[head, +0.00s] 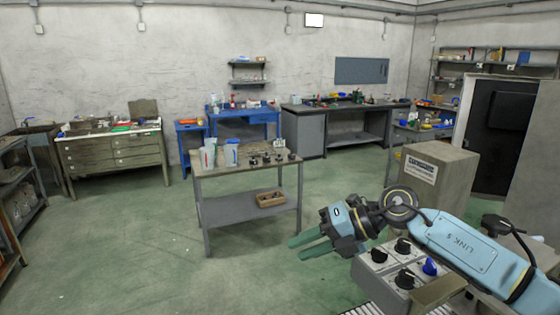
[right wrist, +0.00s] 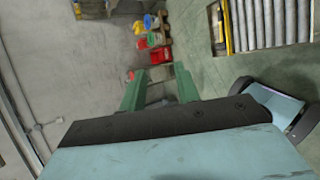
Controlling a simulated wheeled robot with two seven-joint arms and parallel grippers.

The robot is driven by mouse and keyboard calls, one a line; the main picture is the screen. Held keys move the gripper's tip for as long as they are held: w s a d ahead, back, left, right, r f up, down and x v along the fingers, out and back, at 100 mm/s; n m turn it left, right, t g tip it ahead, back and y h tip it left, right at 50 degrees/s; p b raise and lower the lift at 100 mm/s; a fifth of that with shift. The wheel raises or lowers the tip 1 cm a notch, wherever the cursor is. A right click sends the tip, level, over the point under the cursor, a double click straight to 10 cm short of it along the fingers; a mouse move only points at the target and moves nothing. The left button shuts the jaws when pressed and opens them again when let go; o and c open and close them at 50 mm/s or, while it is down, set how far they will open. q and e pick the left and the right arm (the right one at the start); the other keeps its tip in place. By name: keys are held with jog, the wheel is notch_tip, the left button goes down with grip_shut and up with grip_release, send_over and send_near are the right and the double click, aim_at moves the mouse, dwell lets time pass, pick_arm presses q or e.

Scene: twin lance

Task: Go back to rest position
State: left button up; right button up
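My right gripper (head: 308,245) reaches in from the lower right in the head view, its green fingers pointing left over open floor. In the right wrist view the two green fingers (right wrist: 160,88) stand apart with nothing between them, so it is open and empty. My left gripper is not in view. A grey box (head: 380,268) with black knobs and one blue knob sits just below my right arm, close to the gripper's wrist. The arm hides part of the area behind it.
A grey table (head: 240,205) with pale containers (head: 231,152), small dark parts and a wooden tray (head: 270,199) stands mid-room. A large beige box (head: 435,175) is behind my right arm. Rollers (right wrist: 270,20) show in the right wrist view.

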jog(key=s+a+r+m+t+y, duration=0.3)
jog(key=a+r+m+t+y, duration=0.2)
jog(key=m+t+y, duration=0.3)
jog(key=s+d+f+m+t+h, duration=0.2)
jog(key=d+f+m+t+h, duration=0.2)
jog(key=d+f+m+h, duration=0.45)
jog(key=s+d+f+m+t+h, duration=0.1)
jog(key=d+f+m+t+h, duration=0.25)
jog(key=d+m+h, duration=0.75)
jog(key=s+d+f+m+g, duration=0.1)
jog(key=s+f+m+g, duration=0.3)
jog(key=s, duration=0.5)
jog(key=s+f+m+g, duration=0.2)
jog(key=s+f+g, duration=0.3)
jog(key=s+f, duration=0.25)
jog(key=s+d+f+m+g, duration=0.15)
jog(key=s+f+g, duration=0.3)
jog(key=s, duration=0.45)
jog(key=s+f+g+b, duration=0.1)
jog(key=s+f+b, duration=0.15)
jog(key=f, duration=1.35)
jog(key=s+f+b, duration=0.1)
jog(key=f+b, duration=0.2)
jog(key=f, duration=1.3)
jog(key=s+d+f+g+b, duration=0.1)
jog(key=s+f+b, duration=0.3)
jog(key=s+f, duration=1.2)
jog(key=shift+d+f, duration=0.65)
jog(key=shift+f, duration=0.05)
